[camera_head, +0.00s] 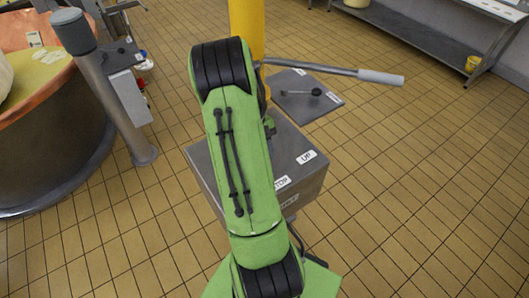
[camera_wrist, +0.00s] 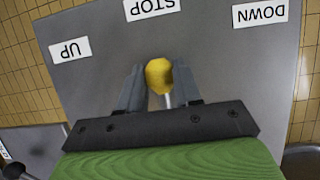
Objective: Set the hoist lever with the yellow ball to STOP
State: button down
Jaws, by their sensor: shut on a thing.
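In the wrist view the yellow ball (camera_wrist: 159,76) sits on the tip of a thin metal lever (camera_wrist: 168,101). My gripper (camera_wrist: 160,80) is shut on the ball, with one finger on each side. The ball stands nearly in line with the STOP label (camera_wrist: 151,8), between the UP label (camera_wrist: 69,50) on the left and the DOWN label (camera_wrist: 260,14) on the right. In the head view the grey control box (camera_head: 307,184) shows its UP label (camera_head: 306,157) and part of STOP (camera_head: 281,183). My arm hides the ball and gripper there.
A second lever with a black knob (camera_head: 316,92) is on a grey plate (camera_head: 296,104) behind the box. A long handle with a pale grip (camera_head: 381,77) reaches right from near the yellow post (camera_head: 247,28). A copper vat (camera_head: 48,135) and grey post (camera_head: 113,92) stand left. Floor right is clear.

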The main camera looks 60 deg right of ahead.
jog(key=c, duration=0.8)
grip_release()
jog(key=p+v, duration=0.2)
jog(key=v, duration=1.3)
jog(key=shift+w+r+p, duration=0.1)
jog(key=shift+r+p, duration=0.25)
jog(key=shift+r, duration=0.05)
